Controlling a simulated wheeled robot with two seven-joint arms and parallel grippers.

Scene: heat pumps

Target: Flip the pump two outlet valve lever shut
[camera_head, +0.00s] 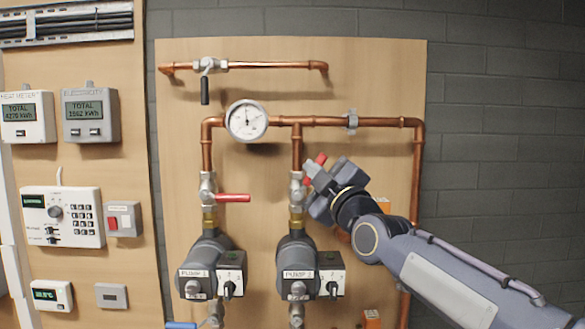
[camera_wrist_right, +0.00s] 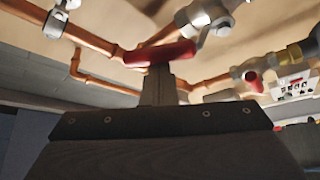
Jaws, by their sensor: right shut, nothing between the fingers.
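The pump two outlet valve (camera_head: 297,188) is a metal valve on the copper pipe above the pump labelled PUMP 2 (camera_head: 298,276). Its red lever (camera_head: 321,158) shows in parts around my right gripper (camera_head: 312,172), tilted up to the right from the valve. My right gripper's fingers are shut with nothing between them. In the right wrist view, the red lever (camera_wrist_right: 160,52) lies across just beyond the shut fingertips (camera_wrist_right: 160,82), close to or touching them; I cannot tell which. The valve body (camera_wrist_right: 205,15) is at upper right there. My left gripper is not in view.
Pump one's valve (camera_head: 207,188) has a red lever (camera_head: 234,198) lying level to the right. A round gauge (camera_head: 246,121) and copper pipe run above. A black-handled valve (camera_head: 206,85) hangs higher. Meters and a control panel (camera_head: 62,216) are at left.

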